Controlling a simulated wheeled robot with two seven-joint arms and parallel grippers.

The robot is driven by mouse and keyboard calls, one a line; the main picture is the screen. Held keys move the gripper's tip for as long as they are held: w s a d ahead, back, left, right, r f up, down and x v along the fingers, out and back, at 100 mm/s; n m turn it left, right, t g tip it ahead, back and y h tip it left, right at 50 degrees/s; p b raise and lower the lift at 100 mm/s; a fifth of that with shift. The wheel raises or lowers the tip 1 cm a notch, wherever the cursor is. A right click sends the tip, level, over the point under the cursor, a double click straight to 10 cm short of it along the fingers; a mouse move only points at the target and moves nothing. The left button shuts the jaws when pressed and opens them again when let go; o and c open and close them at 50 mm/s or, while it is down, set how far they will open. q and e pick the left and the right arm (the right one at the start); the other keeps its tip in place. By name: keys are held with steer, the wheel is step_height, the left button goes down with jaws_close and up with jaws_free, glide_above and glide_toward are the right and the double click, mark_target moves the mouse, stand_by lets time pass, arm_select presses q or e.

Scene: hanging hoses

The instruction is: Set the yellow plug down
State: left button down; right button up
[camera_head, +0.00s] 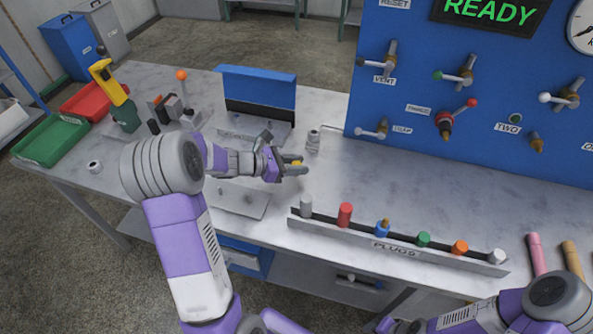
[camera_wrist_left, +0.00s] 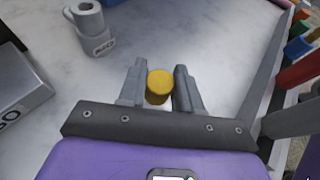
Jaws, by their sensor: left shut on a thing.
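The yellow plug (camera_wrist_left: 159,86) is between the two fingers of my left gripper (camera_wrist_left: 160,90), its round end showing in the left wrist view. In the head view my left gripper (camera_head: 296,165) is over the grey bench top, behind the plug rack, and only a little of the yellow plug (camera_head: 297,163) shows between the fingers. The gripper is shut on it. I cannot tell whether the plug touches the bench. My right arm shows at the bottom right of the head view, but its gripper does not.
The plug rack (camera_head: 400,253) holds several coloured plugs along the front edge. A grey fitting (camera_head: 313,141) stands just beyond the gripper. A blue-backed stand (camera_head: 258,92) is behind. The blue valve panel (camera_head: 480,110) rises at right. Bare bench (camera_head: 375,190) lies right of the gripper.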

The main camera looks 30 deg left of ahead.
arm_select(q)
steer(key=shift+f, duration=0.75)
steer(key=shift+f, duration=0.1)
steer(key=c, duration=0.8)
jaws_free()
steer(key=shift+r, duration=0.25)
steer(key=p+v, duration=0.2)
steer(key=v, duration=1)
steer(key=shift+f+p, duration=0.1)
steer(key=shift+p, duration=0.3)
